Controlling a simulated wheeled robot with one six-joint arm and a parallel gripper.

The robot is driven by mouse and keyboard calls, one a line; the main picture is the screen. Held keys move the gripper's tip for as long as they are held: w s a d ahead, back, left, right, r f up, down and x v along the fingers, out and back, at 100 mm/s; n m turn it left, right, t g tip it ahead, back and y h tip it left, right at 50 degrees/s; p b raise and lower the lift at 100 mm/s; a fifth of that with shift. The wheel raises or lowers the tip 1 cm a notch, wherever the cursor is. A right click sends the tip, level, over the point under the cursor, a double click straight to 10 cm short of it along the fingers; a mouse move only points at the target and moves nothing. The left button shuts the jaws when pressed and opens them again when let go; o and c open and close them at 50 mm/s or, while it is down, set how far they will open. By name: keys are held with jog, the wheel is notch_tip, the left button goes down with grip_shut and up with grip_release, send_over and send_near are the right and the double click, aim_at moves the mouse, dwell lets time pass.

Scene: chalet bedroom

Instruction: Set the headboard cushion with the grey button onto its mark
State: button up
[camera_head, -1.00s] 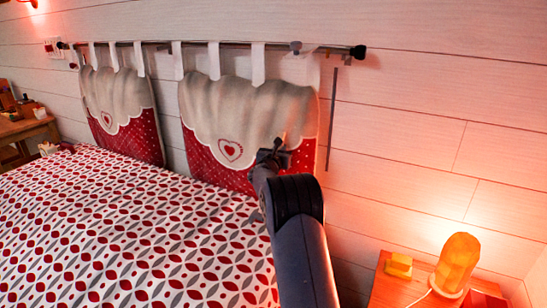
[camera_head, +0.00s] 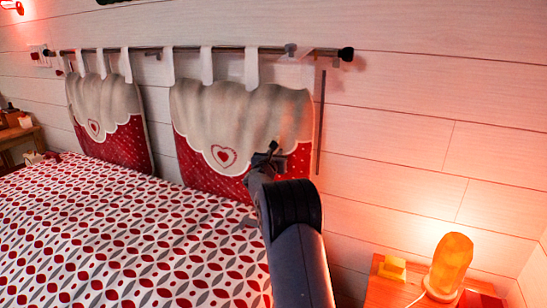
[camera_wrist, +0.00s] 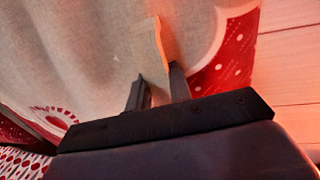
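The right headboard cushion (camera_head: 200,112), beige above and red below with a heart, hangs by pale straps from a rod (camera_head: 226,49). The grey button (camera_head: 290,49) sits on the rod above its right part. A thin dark vertical strip (camera_head: 321,122) on the wall, perhaps the mark, stands just right of the cushion, with a narrow gap between them. My gripper (camera_head: 268,158) is at the cushion's lower right. In the wrist view its fingers (camera_wrist: 157,82) stand on either side of a thin pale tab (camera_wrist: 158,42) and appear shut on it. Their contact is partly hidden.
A similar cushion (camera_head: 108,110) hangs to the left. The patterned bed (camera_head: 110,235) lies below. A bedside table (camera_head: 385,292) with a glowing lamp (camera_head: 451,262) and a yellow block (camera_head: 392,269) stands at lower right. The wall right of the strip is bare.

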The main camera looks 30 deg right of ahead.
jog(key=b+v, duration=0.2)
jog(key=v, duration=0.8)
jog(key=shift+s+a, duration=0.2)
jog(key=shift+s, duration=0.1)
jog(key=p+x, duration=0.2)
jog(key=x, duration=0.8)
jog(key=shift+w+d, duration=0.2)
jog(key=shift+w, duration=0.1)
jog(key=shift+w+r+p, duration=0.1)
jog(key=shift+w+p, duration=0.05)
jog(key=shift+p, duration=0.15)
jog(key=shift+w+a, duration=0.1)
jog(key=shift+a, duration=0.05)
